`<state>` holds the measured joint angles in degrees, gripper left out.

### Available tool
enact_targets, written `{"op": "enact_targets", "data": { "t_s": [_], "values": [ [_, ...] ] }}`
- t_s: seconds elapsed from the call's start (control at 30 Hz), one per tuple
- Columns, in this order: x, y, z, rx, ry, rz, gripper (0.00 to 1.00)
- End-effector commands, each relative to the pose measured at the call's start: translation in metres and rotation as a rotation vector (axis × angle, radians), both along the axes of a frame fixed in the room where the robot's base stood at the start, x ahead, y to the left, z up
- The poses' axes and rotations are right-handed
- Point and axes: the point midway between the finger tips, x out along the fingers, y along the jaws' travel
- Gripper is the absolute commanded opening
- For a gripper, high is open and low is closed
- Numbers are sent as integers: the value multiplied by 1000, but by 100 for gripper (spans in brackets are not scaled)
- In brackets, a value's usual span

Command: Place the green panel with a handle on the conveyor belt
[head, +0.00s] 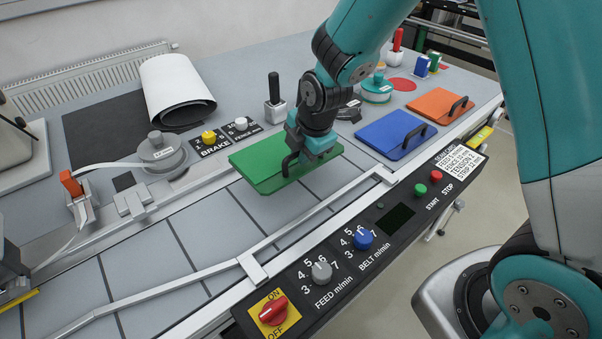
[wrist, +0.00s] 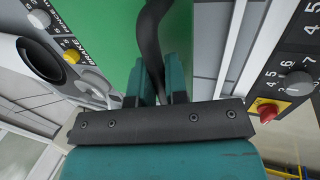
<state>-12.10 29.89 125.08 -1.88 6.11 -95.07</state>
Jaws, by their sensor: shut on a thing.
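The green panel (head: 262,161) is at the middle of the head view, over the grey belt (head: 190,240) with its dark cross lines. I cannot tell whether it touches the belt or hangs just above it. My gripper (head: 297,155) is shut on the panel's black handle (head: 286,165). In the wrist view the handle (wrist: 152,40) runs down between the two teal fingers (wrist: 158,88), with the green panel (wrist: 120,25) behind it.
A blue panel (head: 390,132) and an orange panel (head: 435,103) lie to the right. A control box (head: 340,265) with knobs runs along the front edge. A guide rail (head: 200,275) crosses the belt's near side. The belt's left part is clear.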

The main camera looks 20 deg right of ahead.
Motion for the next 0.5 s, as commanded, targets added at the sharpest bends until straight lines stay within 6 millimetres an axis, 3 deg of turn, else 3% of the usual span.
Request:
{"op": "enact_targets", "data": {
  "t_s": [0.1,0.5],
  "values": [
    [-1,0,-24,-1,4,0,0],
    [0,0,-71,-1,1,1,0]
  ]
}}
